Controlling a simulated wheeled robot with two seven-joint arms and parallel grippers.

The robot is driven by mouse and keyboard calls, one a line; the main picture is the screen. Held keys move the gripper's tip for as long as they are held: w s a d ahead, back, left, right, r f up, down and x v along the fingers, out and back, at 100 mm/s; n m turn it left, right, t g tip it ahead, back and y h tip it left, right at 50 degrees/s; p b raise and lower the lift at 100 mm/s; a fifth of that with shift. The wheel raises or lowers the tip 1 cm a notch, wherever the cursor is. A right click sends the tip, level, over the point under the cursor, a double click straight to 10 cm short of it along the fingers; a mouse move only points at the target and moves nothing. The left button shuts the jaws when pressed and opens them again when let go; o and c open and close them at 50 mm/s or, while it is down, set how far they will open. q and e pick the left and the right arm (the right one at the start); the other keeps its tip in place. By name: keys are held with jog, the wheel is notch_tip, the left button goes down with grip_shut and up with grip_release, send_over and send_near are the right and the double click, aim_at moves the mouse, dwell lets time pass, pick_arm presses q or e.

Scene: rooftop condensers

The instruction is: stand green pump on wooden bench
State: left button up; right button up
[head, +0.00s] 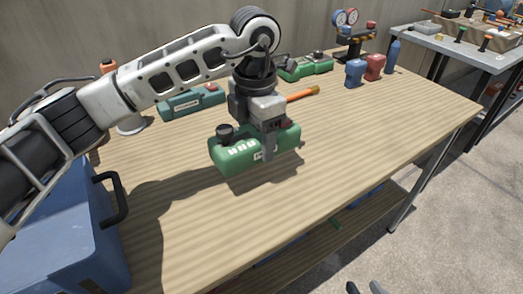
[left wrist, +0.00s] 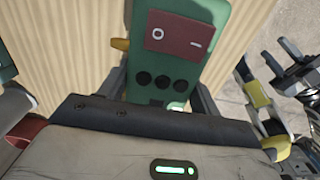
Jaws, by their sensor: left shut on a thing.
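The green pump (head: 228,160) is a long green body with a black cap at its left end and pale markings on its side. My left gripper (head: 268,152) is shut on it from above, near its right part. The pump is over the middle of the wooden bench (head: 330,150); I cannot tell whether its underside touches the top. In the left wrist view the pump (left wrist: 185,60) shows a dark red label and dark round spots between the fingers. My right gripper (head: 366,288) shows only its fingertips at the bottom edge, apart and empty.
A blue case (head: 65,225) with a black handle stands at the left. A teal case (head: 190,103), another green unit (head: 305,66), blue (head: 355,73) and red (head: 375,66) items and a gauge stand (head: 352,40) line the back. The bench front and right are clear.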

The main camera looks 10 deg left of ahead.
aim_at(262, 166)
pick_arm(q)
jog(key=w+f, duration=0.2)
jog(key=f, duration=0.1)
jog(key=shift+w+d+f, duration=0.2)
jog(key=shift+w+d, duration=0.15)
jog(key=shift+w, duration=0.05)
jog(key=shift+f, duration=1.35)
jog(key=shift+f, duration=0.1)
jog(key=shift+f+b, duration=0.15)
jog(key=shift+b, duration=0.15)
jog(key=o, duration=1.4)
jog(key=shift+s, duration=0.1)
notch_tip(262, 166, up, 12)
jog(key=shift+r+p, duration=0.2)
jog(key=shift+p, duration=0.3)
